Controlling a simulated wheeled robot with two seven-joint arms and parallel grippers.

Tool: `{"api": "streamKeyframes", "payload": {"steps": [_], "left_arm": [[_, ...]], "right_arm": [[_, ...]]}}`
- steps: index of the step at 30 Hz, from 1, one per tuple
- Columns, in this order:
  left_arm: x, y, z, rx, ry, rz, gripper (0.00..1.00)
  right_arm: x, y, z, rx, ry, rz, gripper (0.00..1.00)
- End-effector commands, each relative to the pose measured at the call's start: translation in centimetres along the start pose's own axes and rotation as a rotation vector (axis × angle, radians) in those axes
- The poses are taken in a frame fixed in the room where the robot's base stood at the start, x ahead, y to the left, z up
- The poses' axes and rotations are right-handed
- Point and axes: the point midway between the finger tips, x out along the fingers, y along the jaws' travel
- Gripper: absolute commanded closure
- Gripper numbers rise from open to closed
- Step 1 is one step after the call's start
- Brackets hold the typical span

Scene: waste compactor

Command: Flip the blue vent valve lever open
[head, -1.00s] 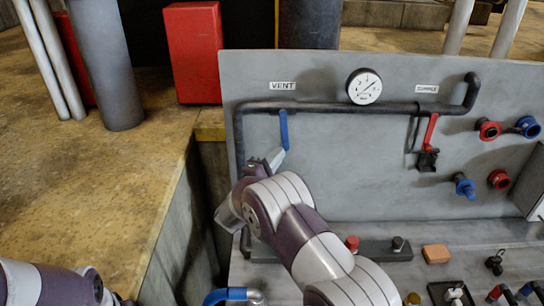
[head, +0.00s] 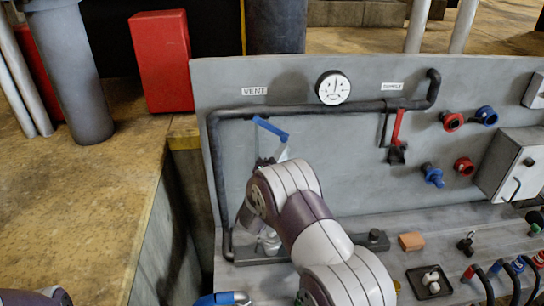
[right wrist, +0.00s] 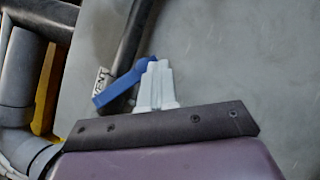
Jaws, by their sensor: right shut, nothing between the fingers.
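The blue vent lever (head: 270,128) hangs off the black pipe below the VENT label (head: 255,91). It slants down to the right, away from the vertical. My right gripper (head: 283,153) is shut and empty, its light fingertips just below the lever's lower right end. In the right wrist view the closed fingers (right wrist: 157,84) stand right beside the blue lever (right wrist: 122,86), overlapping its end; whether they touch cannot be told. My left gripper is out of view.
A round gauge (head: 333,87) sits above the pipe (head: 300,109). A red lever (head: 398,125) hangs to the right, with red and blue knobs and a grey box (head: 512,163) beyond. My right arm covers the bench's left part.

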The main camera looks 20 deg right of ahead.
Motion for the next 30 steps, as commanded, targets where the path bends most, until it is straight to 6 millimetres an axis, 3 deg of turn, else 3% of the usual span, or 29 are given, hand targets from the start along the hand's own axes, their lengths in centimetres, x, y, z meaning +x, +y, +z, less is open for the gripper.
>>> {"api": "streamKeyframes", "payload": {"steps": [12,30], "left_arm": [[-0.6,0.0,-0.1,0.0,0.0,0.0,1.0],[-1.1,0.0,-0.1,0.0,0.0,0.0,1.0]], "right_arm": [[1.9,1.4,3.0,-0.063,-0.002,0.043,1.0],[2.8,2.7,4.5,-0.063,-0.001,0.043,1.0]]}}
